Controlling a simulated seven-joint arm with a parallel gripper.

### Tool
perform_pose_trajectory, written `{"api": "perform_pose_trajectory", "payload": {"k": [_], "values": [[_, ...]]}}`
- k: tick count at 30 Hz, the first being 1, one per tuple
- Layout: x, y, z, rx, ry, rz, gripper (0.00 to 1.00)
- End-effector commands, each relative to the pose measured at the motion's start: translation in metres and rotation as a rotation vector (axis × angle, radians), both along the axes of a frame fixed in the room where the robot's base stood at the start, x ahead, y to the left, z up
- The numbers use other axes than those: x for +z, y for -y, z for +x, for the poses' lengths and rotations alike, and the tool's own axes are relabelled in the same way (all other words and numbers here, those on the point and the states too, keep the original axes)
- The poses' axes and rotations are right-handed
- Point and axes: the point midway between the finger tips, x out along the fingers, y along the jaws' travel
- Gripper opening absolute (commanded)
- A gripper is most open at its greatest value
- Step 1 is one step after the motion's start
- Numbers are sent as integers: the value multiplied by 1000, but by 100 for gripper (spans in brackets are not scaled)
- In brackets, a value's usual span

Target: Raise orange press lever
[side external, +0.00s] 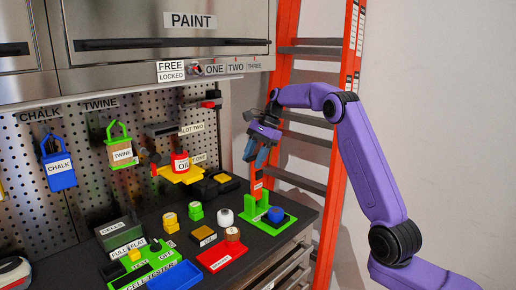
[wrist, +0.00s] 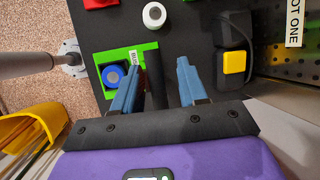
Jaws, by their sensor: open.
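I cannot surely pick out an orange press lever in either view. A small red-orange part (side external: 155,170) sits at the left of the yellow holder, below a dark knob; I cannot tell whether it is the lever. My gripper (side external: 256,157) is open and empty, pointing down in the air above the right end of the bench. In the wrist view my gripper (wrist: 157,64) has its blue fingers spread, with a dark bar showing between them. The green fixture (side external: 250,204) with a blue round piece (side external: 276,214) stands below; its green plate also shows in the wrist view (wrist: 116,55).
A white round piece (side external: 224,217), a red block (side external: 222,256) and a green cell tester (side external: 140,268) are on the bench. An orange ladder (side external: 282,60) stands behind my arm.

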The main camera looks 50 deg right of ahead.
Motion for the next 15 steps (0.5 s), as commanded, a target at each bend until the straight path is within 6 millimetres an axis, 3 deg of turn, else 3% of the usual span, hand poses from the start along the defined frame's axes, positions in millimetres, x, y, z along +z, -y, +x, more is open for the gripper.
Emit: {"api": "perform_pose_trajectory", "payload": {"k": [15], "values": [[75, 32, -13, 0, 4, -1, 42]]}}
